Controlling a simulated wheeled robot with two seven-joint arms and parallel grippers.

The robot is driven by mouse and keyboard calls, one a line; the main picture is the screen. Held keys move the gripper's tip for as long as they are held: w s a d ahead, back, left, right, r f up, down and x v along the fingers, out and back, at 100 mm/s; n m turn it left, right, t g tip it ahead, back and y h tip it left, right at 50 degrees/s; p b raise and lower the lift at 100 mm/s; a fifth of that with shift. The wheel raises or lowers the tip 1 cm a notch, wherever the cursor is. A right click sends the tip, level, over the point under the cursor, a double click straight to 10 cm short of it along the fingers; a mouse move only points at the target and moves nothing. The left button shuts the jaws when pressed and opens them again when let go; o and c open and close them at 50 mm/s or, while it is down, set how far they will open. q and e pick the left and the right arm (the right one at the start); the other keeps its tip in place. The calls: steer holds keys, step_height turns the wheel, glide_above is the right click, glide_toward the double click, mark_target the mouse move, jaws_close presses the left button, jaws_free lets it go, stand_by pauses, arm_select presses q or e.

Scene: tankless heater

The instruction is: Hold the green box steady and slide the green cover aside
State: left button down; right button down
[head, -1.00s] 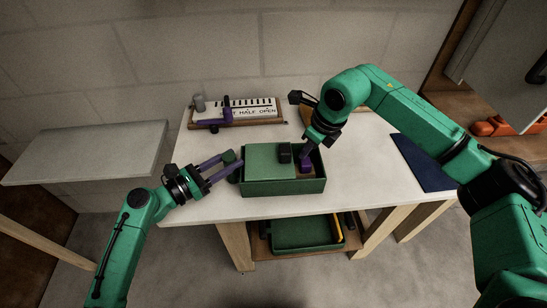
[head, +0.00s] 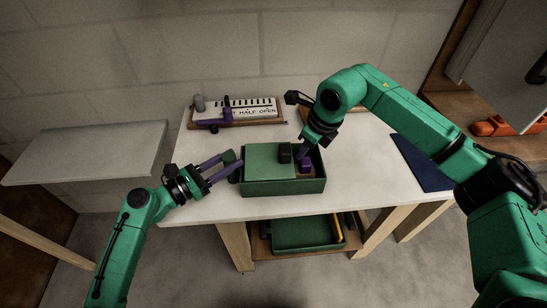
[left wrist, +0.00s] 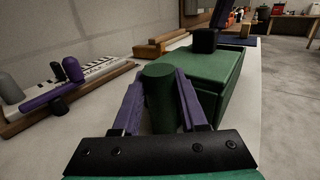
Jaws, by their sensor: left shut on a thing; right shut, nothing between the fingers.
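The green box (head: 284,187) stands on the white table near its front edge. The green cover (head: 262,161) lies over its left and middle part, leaving the right end of the box open. A black knob (head: 285,153) stands on the cover near its right edge. My left gripper (head: 236,164) is shut on a green round handle (left wrist: 159,98) at the box's left side. My right gripper (head: 304,166) is shut with its purple fingers pointing down at the open right end, just right of the knob. Whether it touches the knob or cover I cannot tell.
A board with a slider and a "half open" label (head: 240,110) lies at the back of the table. A dark blue mat (head: 425,165) lies at the right. A green tray (head: 305,236) sits on the shelf below. The table's front left is clear.

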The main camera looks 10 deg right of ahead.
steer(key=shift+a, duration=0.45)
steer(key=shift+r, duration=0.1)
step_height(320, 180, up, 7)
steer(key=shift+d, duration=0.15)
stand_by(0.6)
arm_select(q)
steer(key=shift+c, duration=1.8)
jaws_free()
